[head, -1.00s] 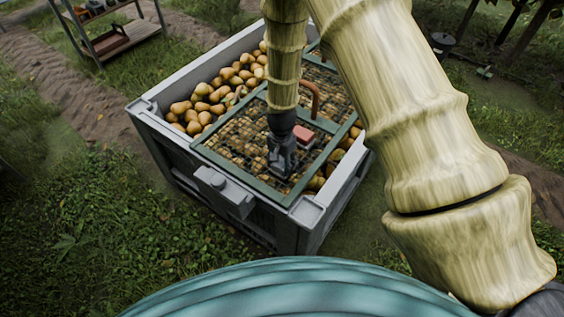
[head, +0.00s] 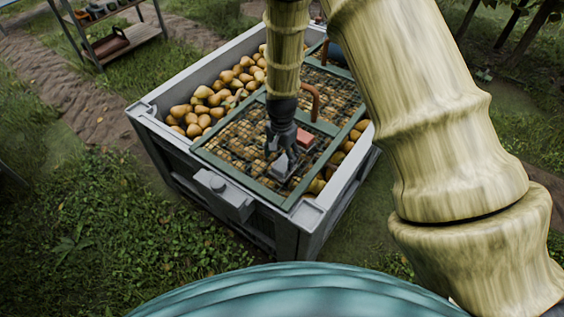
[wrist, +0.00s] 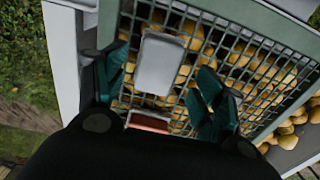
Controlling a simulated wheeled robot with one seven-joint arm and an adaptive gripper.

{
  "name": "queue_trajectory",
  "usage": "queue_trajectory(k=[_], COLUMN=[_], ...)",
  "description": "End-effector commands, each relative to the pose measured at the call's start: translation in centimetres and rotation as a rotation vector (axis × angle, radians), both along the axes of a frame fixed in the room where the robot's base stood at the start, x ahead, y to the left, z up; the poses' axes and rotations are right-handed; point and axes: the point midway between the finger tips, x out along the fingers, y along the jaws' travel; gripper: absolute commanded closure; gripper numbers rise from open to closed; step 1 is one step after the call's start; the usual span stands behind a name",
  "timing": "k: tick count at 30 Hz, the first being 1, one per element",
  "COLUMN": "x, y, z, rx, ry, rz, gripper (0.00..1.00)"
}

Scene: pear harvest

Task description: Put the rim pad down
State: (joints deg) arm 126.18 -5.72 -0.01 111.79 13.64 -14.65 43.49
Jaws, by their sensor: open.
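A pale grey block, which looks like the rim pad (head: 283,165), rests on the wire mesh of a green-framed lid (head: 243,180) over the pear bin. It also shows in the wrist view (wrist: 160,62), flat on the mesh between the fingers. My gripper (head: 281,146) is open just above the block. In the wrist view the dark green fingers of my gripper (wrist: 162,72) stand apart on either side of it, with gaps. A red block (head: 304,138) lies beside it on the mesh, and shows partly in the wrist view (wrist: 148,122).
The grey bin (head: 160,138) holds many pears (head: 215,100). A brown curved handle (head: 314,100) rises from the lid. A grey box (head: 222,192) is fixed at the bin's front wall. A shelf rack (head: 125,42) stands at the back left on grass.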

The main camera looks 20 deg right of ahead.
Motion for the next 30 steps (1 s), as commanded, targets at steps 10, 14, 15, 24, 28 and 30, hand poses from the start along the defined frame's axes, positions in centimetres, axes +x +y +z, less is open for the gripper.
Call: queue_trajectory(k=[10,14,15,24,28,30], x=[0.1,0.0,0.0,0.0,0.0,0.0], y=[0.0,0.0,0.0,0.0,0.0,0.0], z=[4.6,5.7,6.0,6.6,6.6,6.6], rx=[-0.001,-0.001,0.000,-0.001,0.000,0.000], ry=[-0.002,-0.002,-0.001,0.001,0.000,0.000], rz=[0.002,0.001,0.001,0.001,0.001,0.001], gripper=[0.31,0.31,0.31,0.31,0.31,0.31])
